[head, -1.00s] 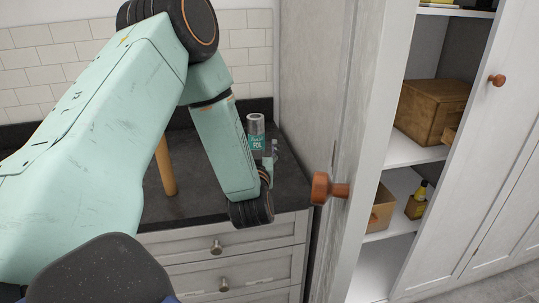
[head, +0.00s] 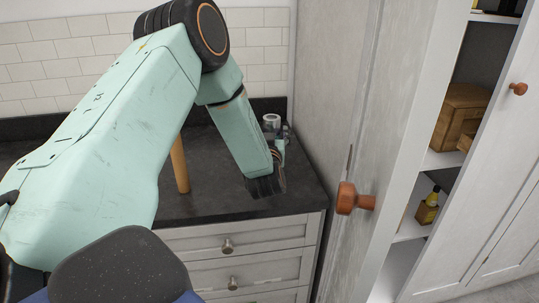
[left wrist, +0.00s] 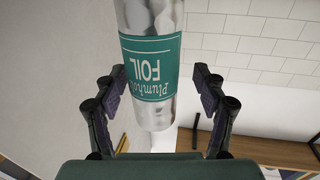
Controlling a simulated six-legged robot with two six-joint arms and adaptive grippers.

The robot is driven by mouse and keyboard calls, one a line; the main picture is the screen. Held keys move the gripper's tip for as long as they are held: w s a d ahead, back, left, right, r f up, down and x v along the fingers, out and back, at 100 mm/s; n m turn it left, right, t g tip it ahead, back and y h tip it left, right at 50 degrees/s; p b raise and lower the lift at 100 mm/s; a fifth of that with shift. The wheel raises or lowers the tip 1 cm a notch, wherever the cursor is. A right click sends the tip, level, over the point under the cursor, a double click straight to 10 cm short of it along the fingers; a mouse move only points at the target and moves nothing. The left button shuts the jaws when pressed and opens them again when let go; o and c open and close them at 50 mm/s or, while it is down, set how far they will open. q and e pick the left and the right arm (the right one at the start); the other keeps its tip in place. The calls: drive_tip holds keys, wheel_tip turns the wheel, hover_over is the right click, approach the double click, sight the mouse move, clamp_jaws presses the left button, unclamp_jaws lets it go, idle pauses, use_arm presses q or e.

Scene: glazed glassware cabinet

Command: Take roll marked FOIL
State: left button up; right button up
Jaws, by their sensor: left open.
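The foil roll (left wrist: 150,65) is a silver cylinder with a teal label reading FOIL, upside down in the left wrist view. In the head view only its silver top (head: 271,121) shows above the dark counter, behind my left forearm. My left gripper (left wrist: 152,82) is open, with one finger on each side of the roll and visible gaps to both. In the head view the gripper (head: 284,136) is mostly hidden by my arm. My right gripper is not in view.
The roll stands near the right end of the dark counter (head: 218,195), close to the tall cabinet's side. A wooden post (head: 180,165) rises left of my forearm. A cabinet door with an orange knob (head: 355,198) stands at right. Shelves behind hold a wooden box (head: 463,112) and a yellow bottle (head: 428,208).

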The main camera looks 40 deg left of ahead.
use_arm(q)
drive_tip(key=shift+w+d+r, duration=0.15)
drive_tip(key=shift+d, duration=0.35)
drive_tip(key=c, duration=0.3)
drive_tip(key=shift+a, duration=0.35)
drive_tip(key=c, duration=0.6)
drive_tip(key=shift+d, duration=0.25)
drive_tip(key=c, duration=0.5)
clamp_jaws()
drive_tip(key=shift+a, duration=0.1)
